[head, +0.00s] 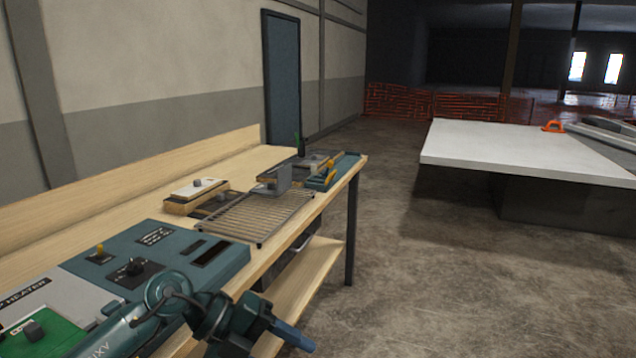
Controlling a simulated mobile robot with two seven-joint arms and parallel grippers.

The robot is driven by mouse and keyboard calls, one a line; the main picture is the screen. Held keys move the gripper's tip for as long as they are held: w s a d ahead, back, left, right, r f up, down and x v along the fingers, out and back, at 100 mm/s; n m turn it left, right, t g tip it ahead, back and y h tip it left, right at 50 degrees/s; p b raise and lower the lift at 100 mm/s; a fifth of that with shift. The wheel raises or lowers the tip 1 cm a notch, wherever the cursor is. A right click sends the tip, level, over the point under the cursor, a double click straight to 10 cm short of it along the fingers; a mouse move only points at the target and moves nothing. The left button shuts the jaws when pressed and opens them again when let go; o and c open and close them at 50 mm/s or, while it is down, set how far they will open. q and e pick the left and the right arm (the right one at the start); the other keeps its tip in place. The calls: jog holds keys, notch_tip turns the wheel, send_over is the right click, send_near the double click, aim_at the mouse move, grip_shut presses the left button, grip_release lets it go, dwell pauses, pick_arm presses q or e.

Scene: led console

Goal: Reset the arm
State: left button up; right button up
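My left arm comes in from the bottom left, over the near front part of the workbench, with its dark teal links bent. Its gripper (292,337) points right and slightly down, past the bench's front edge. The blue end shows as one narrow block, so I cannot tell whether the fingers are open or shut. I see nothing held in it. My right arm and gripper are not in view.
The wooden workbench (285,243) holds a wire rack (255,216), a wooden box with a white top (196,190) and a grey device (276,178). A heater panel (40,300) lies at left. A white table (515,150) stands at right. Open floor (430,270) lies between.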

pick_arm(q)
jog(key=s+d+r+n+t+h, duration=0.35)
jog(key=d+n+t+h, duration=0.2)
jog(key=h, duration=0.35)
jog(key=w+a+f+n+t+y+p, duration=0.1)
jog(key=a+f+n+t+y, duration=0.25)
jog(key=n+t, duration=0.35)
jog(key=w+a+f+n+t+y+p, duration=0.15)
jog(key=a+n+t+y, duration=0.3)
jog(key=n, duration=0.55)
jog(key=s+a+f+n+g+y, duration=0.2)
jog(key=s+f, duration=0.4)
jog(key=f, duration=0.3)
jog(key=s+a+f+n+g+y, duration=0.3)
jog(key=s+a+f+n+y, duration=0.2)
jog(key=f, duration=0.5)
jog(key=s+n+y, duration=0.1)
jog(key=s, duration=0.1)
jog(key=shift+s+n+g+y, duration=0.3)
jog(key=shift+n+y, duration=0.05)
jog(key=shift+y, duration=0.05)
